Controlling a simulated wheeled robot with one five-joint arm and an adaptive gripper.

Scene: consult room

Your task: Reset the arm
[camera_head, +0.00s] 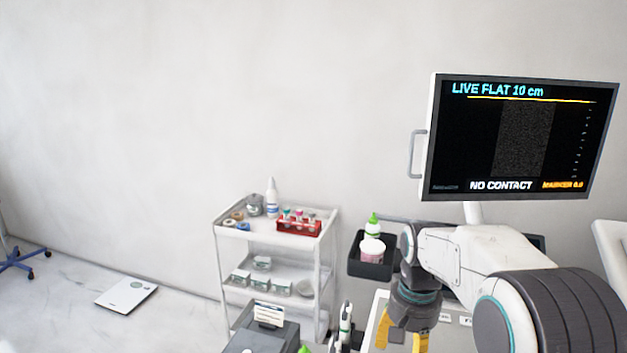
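My arm reaches in from the right and bends down at a dark wrist joint. My gripper (400,341) hangs below it at the bottom edge of the view, pointing down. Its two yellow fingers stand apart with a gap between them, and nothing shows held in the gap. The lowest part of the fingers is at the picture's edge, so what lies under them is hidden.
A monitor (520,140) reading "NO CONTACT" stands behind my arm. A dark tray (371,268) with a green-capped bottle (373,226) is just left of my wrist. A white trolley (232,238) with supplies stands further left. A flat scale (126,293) lies on open floor.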

